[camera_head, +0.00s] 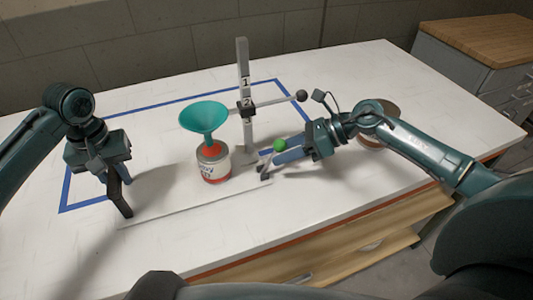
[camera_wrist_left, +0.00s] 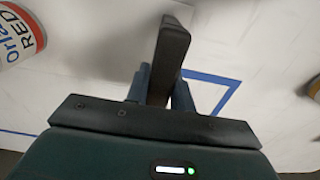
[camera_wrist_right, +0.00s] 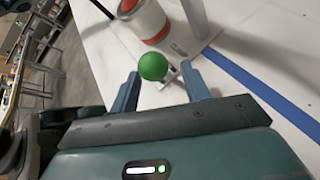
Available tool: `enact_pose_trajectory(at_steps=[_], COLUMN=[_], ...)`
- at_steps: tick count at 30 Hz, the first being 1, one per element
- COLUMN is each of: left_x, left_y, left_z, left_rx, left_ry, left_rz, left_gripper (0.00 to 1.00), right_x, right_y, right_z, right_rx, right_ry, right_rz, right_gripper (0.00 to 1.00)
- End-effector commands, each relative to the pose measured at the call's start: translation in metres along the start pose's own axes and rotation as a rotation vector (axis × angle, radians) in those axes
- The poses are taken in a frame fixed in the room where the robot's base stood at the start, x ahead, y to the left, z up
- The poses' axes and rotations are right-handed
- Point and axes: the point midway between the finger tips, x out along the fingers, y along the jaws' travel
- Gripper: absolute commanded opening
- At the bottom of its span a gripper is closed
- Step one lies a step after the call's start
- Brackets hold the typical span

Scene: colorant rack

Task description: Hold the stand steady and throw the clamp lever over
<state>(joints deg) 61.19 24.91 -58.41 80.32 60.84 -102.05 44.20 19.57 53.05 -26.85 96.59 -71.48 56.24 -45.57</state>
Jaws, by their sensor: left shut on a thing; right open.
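The stand has a grey post (camera_head: 243,75) marked 1 and 2, on a thin pale base plate (camera_head: 165,207). A dark upright handle (camera_head: 122,195) rises at the plate's left end. My left gripper (camera_head: 112,170) is shut on this handle, which also shows between the fingers in the left wrist view (camera_wrist_left: 168,60). The clamp lever has a green ball knob (camera_head: 280,145) and leans up from a small pivot at the plate's right end. My right gripper (camera_wrist_right: 160,84) is open, its fingers on either side of the green knob (camera_wrist_right: 153,66). I cannot tell whether they touch it.
A teal funnel (camera_head: 204,116) sits above a red-and-white can (camera_head: 213,165) on the plate. A side arm with a black knob (camera_head: 301,95) sticks out from the post above my right gripper. Another can (camera_head: 376,134) stands behind my right arm.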

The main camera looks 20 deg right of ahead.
Motion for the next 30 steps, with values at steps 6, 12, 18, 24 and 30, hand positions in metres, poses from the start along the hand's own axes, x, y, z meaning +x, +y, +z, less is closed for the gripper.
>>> enact_pose_trajectory(at_steps=[6, 12, 18, 24, 30], left_x=[0.001, 0.001, 0.0, 0.0, 0.0], left_y=[-0.002, -0.003, -0.003, -0.003, -0.003], left_z=[0.0, 0.0, -0.001, -0.001, -0.001], left_rx=[-0.006, -0.007, -0.007, -0.008, -0.008], left_ry=[-0.002, -0.001, 0.0, 0.001, 0.002], left_rz=[-0.005, -0.005, -0.005, -0.005, -0.004], left_gripper=[0.0, 0.0, 0.0, 0.0, 0.0], right_x=[-0.05, -0.08, -0.09, -0.09, -0.075], right_y=[0.0, 0.0, 0.001, 0.001, 0.014], right_z=[-0.001, -0.001, 0.0, 0.0, -0.004], right_rx=[0.001, 0.001, 0.0, 0.0, 0.028], right_ry=[0.004, 0.001, -0.002, -0.002, -0.032], right_rz=[-0.003, -0.001, 0.0, 0.001, 0.035], right_gripper=[0.47, 0.47, 0.47, 0.47, 0.32])
